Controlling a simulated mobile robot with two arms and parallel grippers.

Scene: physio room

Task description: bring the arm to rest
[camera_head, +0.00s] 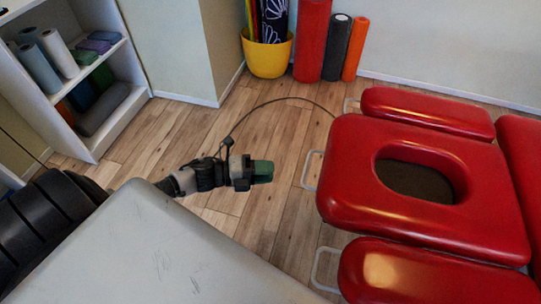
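My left gripper (262,172) is over the wood floor, left of the red treatment table (345,190). Its grey and black wrist comes in from the lower left, partly hidden behind a pale panel. A dark green piece shows at its tip; I cannot tell whether this is the fingers or something held between them. The finger gap does not show clearly. A thin dark cable arcs from the wrist over the floor towards the table. My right gripper is not in view.
A white shelf (128,107) with rolls and blocks stands at the left. A yellow pot (267,58), a red roll (311,40), a black roll (337,48) and an orange roll (356,50) stand by the wall. Bare floor (180,128) lies between shelf and table.

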